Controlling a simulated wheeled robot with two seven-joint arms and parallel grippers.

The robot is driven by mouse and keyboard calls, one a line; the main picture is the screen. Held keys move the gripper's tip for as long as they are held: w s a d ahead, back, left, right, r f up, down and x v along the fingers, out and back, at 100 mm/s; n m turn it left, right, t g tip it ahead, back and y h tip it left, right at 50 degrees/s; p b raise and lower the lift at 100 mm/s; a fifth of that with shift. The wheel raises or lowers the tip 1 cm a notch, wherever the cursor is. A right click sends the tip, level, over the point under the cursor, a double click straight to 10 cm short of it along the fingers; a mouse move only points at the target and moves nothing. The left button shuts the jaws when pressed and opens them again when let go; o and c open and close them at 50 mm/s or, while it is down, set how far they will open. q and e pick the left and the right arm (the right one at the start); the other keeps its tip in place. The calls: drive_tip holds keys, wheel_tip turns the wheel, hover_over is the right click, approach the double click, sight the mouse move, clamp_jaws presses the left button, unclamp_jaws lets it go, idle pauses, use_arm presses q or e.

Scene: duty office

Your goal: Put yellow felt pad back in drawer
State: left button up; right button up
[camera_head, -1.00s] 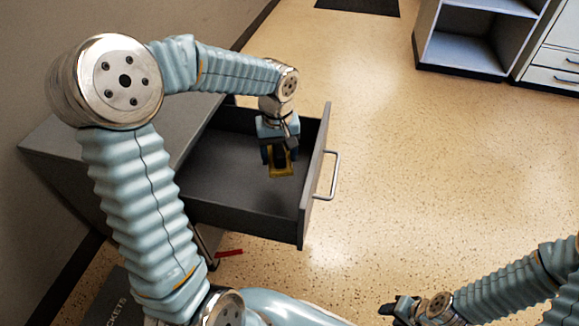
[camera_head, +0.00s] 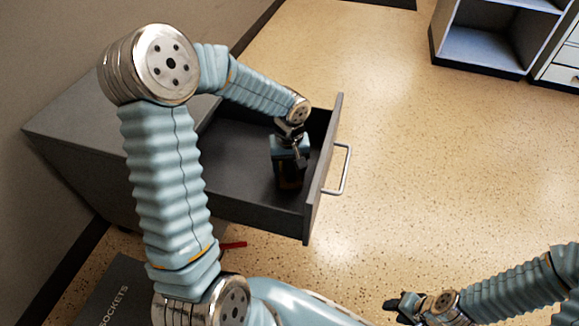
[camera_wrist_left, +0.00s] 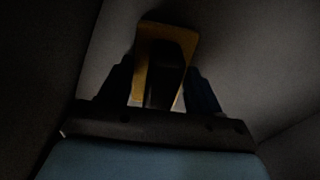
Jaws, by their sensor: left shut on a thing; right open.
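The yellow felt pad (camera_wrist_left: 178,36) shows in the left wrist view between the fingers of my left gripper (camera_wrist_left: 165,85), which is shut on it. In the head view my left gripper (camera_head: 288,178) is down inside the open grey drawer (camera_head: 252,210), close to its front panel; the pad is mostly hidden there. The left wrist view is dark, and I cannot tell whether the pad touches the drawer bottom. My right gripper (camera_head: 398,305) is open and empty, low at the right, away from the drawer.
The drawer is pulled out of a grey cabinet (camera_head: 75,125) against the wall. Its front has a metal handle (camera_head: 345,170). A red object (camera_head: 233,245) lies on the floor below. A grey shelf unit (camera_head: 480,50) stands at the back right. The floor between is clear.

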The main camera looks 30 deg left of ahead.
use_arm(q)
drive_tip(key=shift+f, duration=0.1)
drive_tip(key=o, duration=1)
drive_tip(key=shift+r, duration=0.25)
wheel_tip(320, 180, up, 12)
drive_tip(key=shift+f+p, duration=0.1)
drive_tip(key=shift+p, duration=0.95)
